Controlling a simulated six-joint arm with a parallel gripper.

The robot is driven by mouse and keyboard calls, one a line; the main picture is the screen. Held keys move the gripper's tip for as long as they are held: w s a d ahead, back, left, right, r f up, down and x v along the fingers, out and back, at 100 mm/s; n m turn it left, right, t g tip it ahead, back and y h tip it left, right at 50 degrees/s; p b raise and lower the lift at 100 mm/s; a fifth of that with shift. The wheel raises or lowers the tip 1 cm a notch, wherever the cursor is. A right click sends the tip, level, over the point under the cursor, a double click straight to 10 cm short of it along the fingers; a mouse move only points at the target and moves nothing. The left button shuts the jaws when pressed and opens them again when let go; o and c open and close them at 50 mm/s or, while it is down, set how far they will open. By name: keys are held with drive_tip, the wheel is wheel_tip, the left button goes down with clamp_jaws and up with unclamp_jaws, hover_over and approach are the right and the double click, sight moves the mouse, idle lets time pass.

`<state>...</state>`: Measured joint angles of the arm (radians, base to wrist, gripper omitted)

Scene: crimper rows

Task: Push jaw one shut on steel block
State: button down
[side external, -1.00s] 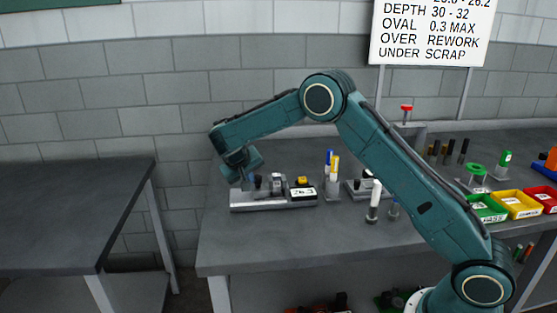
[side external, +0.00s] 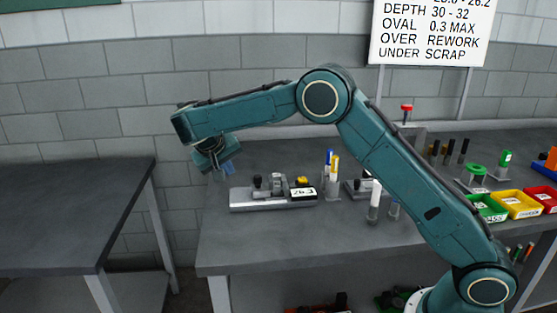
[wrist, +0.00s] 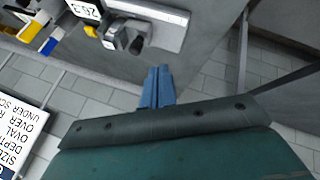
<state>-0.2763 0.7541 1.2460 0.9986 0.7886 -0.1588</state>
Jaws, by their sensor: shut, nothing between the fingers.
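A low steel fixture (side external: 238,204) lies on the bench, with a readout (side external: 303,192) reading 26.3 at its right end. A grey upright block (side external: 277,183) stands mid-fixture, and a small dark-topped jaw piece (side external: 257,183) is at its left. I cannot tell whether the jaw piece touches the block. My gripper (side external: 223,177) is shut and empty, above and left of the fixture, apart from it. In the wrist view, my blue fingers (wrist: 158,70) are together over the bench, and the fixture (wrist: 172,28) shows above them.
A holder of blue and yellow pens (side external: 331,176) stands right of the fixture. A white-topped cylinder (side external: 374,200) stands farther right. Green (side external: 489,213), yellow and red bins are at the right. A gap separates this bench from the left table (side external: 75,205).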

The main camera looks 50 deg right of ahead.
drive_tip(key=shift+s+a+r, duration=0.15)
drive_tip(key=shift+a+r, duration=0.25)
drive_tip(key=shift+r, duration=0.15)
drive_tip(key=shift+w, duration=0.2)
drive_tip(key=shift+f, duration=0.15)
drive_tip(key=x, duration=1)
drive_tip(key=shift+s+d, duration=0.2)
drive_tip(key=shift+d, duration=0.35)
drive_tip(key=shift+s+d, duration=0.2)
drive_tip(key=shift+d, duration=0.35)
drive_tip(key=shift+s+d, duration=0.25)
drive_tip(key=shift+d, duration=0.5)
